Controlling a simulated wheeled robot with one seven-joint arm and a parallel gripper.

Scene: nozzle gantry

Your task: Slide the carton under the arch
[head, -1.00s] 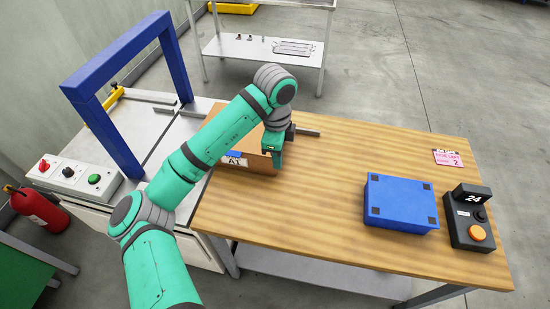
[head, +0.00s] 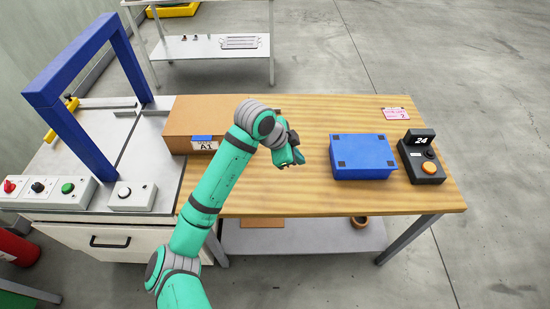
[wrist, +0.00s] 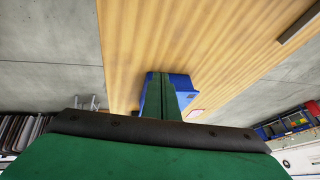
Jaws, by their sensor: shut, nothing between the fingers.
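The brown carton (head: 181,116) lies on the left end of the wooden table, by the seam with the grey worktop. Its front carries a label marked A1 and a blue patch. The blue arch (head: 79,153) stands over the grey worktop, left of the carton and apart from it. My gripper (head: 298,160) is to the right of the carton, above the table, apart from it, shut and empty. In the wrist view its closed fingers (wrist: 162,98) point towards a blue box. My arm crosses in front of the carton's right part and hides some of it.
The blue box (head: 362,158) and a black device (head: 421,157) showing 24 stand on the table's right half. A pink card (head: 396,114) lies behind them. A button panel (head: 42,192) and a single-button box (head: 132,197) sit at the worktop's front.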

